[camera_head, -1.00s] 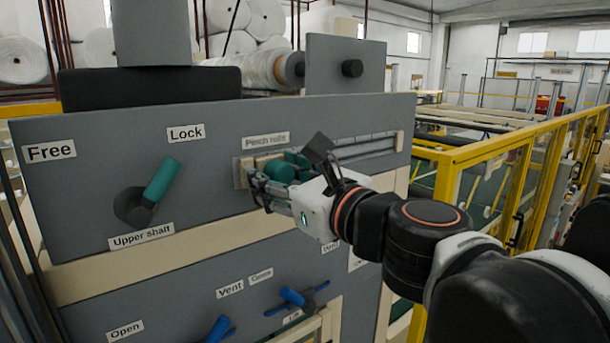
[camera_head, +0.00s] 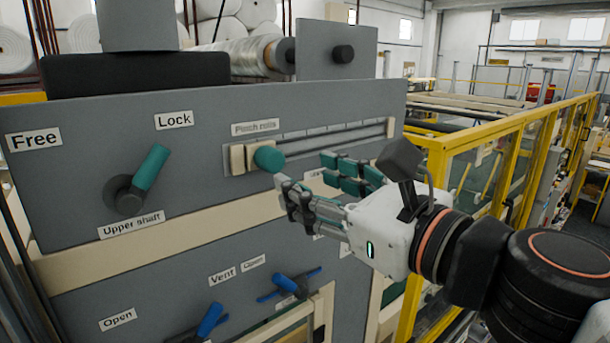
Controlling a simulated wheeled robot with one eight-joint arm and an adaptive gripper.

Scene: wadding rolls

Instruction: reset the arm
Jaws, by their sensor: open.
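My gripper (camera_head: 308,178) is open and empty in the head view, right of the middle. Its teal-tipped fingers point left toward the grey panel (camera_head: 75,205). The teal knob (camera_head: 268,158) of the pinch rolls slider sits at the left end of its slot (camera_head: 330,140). The knob is just left of my fingers, with a visible gap between them. My white wrist and dark arm links reach in from the right edge.
An upper shaft lever (camera_head: 150,168) with a teal handle tilts up to the right, near the Lock label. Blue handles (camera_head: 210,320) (camera_head: 290,283) sit lower on the panel. A yellow guard rail (camera_head: 500,130) runs along the right, close to my arm.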

